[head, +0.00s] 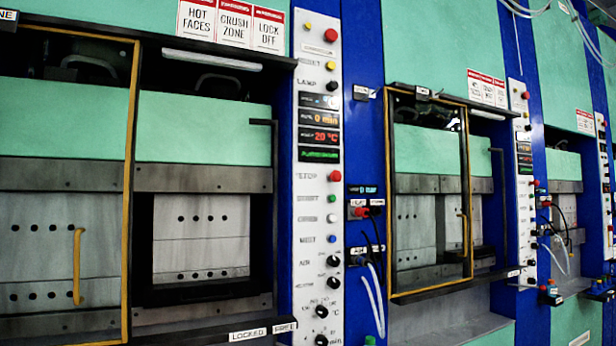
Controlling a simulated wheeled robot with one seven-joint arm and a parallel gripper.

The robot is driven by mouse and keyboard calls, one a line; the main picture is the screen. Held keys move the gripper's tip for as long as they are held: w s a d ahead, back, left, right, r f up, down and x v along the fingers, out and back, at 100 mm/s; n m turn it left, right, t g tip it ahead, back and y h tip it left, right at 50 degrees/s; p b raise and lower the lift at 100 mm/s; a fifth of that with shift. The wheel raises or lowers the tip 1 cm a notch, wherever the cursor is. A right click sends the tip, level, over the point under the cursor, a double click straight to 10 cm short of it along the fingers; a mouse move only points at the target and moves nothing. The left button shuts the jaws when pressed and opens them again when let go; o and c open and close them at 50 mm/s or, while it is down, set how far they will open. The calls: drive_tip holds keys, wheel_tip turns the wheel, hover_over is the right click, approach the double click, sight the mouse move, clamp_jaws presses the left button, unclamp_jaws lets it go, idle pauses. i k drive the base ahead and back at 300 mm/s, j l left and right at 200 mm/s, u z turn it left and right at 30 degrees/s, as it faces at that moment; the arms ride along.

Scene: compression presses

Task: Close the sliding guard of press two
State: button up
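The near press (205,178) fills the left; a cut-off label reading "NE" is at its upper left. Its yellow-framed sliding guard (130,190) covers the left part, with a yellow handle (78,265); the right part is uncovered. The middle press (490,215) has a small label (363,92), too small to read; by its place it may be press two. Its yellow-framed guard (388,200), with a yellow handle (463,235), covers the left and middle; a strip at the right is uncovered. My gripper is not in view.
A control panel (320,190) with buttons, displays and knobs stands between these presses; another panel (522,180) stands right of the middle press. Hoses (372,295) hang between them. "LOCKED" and "FREE" labels (262,331) sit below the near press. A third press (563,165) is farther right.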

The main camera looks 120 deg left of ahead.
sight(385, 89)
drive_tip(key=u, duration=3.35)
